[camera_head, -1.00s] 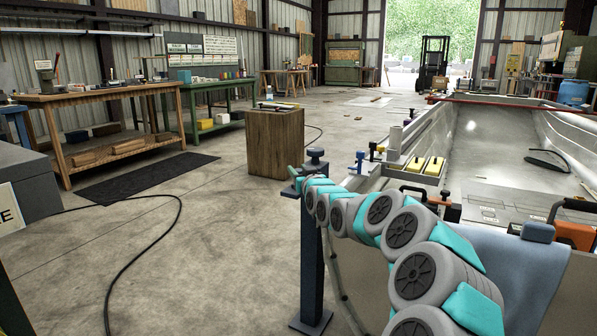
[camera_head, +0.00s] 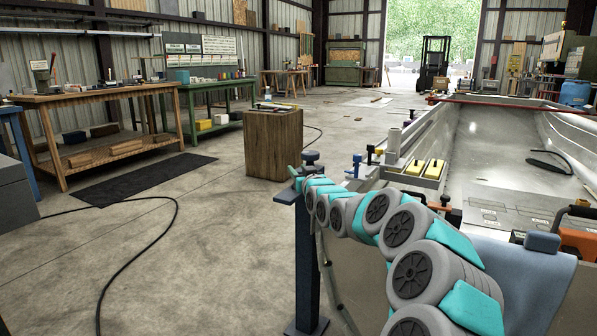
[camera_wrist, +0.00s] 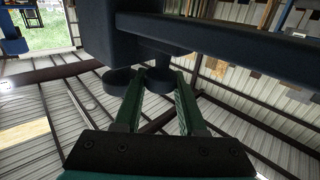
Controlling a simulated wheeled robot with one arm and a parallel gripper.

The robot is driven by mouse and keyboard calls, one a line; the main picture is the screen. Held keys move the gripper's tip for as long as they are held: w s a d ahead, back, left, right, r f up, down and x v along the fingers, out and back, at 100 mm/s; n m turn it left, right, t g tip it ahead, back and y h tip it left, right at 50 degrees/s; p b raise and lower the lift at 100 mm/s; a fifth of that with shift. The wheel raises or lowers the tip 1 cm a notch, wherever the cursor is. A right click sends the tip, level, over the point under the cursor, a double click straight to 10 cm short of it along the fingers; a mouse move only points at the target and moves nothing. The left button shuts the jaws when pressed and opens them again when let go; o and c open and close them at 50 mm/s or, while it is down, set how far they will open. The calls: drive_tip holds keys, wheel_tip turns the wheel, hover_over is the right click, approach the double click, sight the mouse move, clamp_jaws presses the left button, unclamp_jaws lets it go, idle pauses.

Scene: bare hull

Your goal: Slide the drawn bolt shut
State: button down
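A dark blue post (camera_head: 308,260) stands in front of me, with a flat dark top and a round knob (camera_head: 310,157) on it. My gripper is at the post's top in the head view, where its fingers are too small to make out. In the wrist view, my gripper's two green fingers (camera_wrist: 160,80) are apart and point at the underside of a dark blue bar (camera_wrist: 225,35). A dark round knob (camera_wrist: 158,79) shows between the fingertips, and another round part (camera_wrist: 118,82) lies beside the left finger. Contact is unclear. I cannot make out the bolt's travel or socket.
A wooden block stand (camera_head: 271,148) stands beyond the post. Workbenches line the left wall.

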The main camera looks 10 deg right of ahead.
drive_tip(key=shift+c, duration=2.4)
unclamp_jaws()
drive_tip(key=shift+d, duration=0.2)
drive_tip(key=s+d, duration=0.1)
drive_tip(key=s, duration=0.6)
drive_tip(key=shift+s+b, duration=0.3)
drive_tip(key=shift+s, duration=0.05)
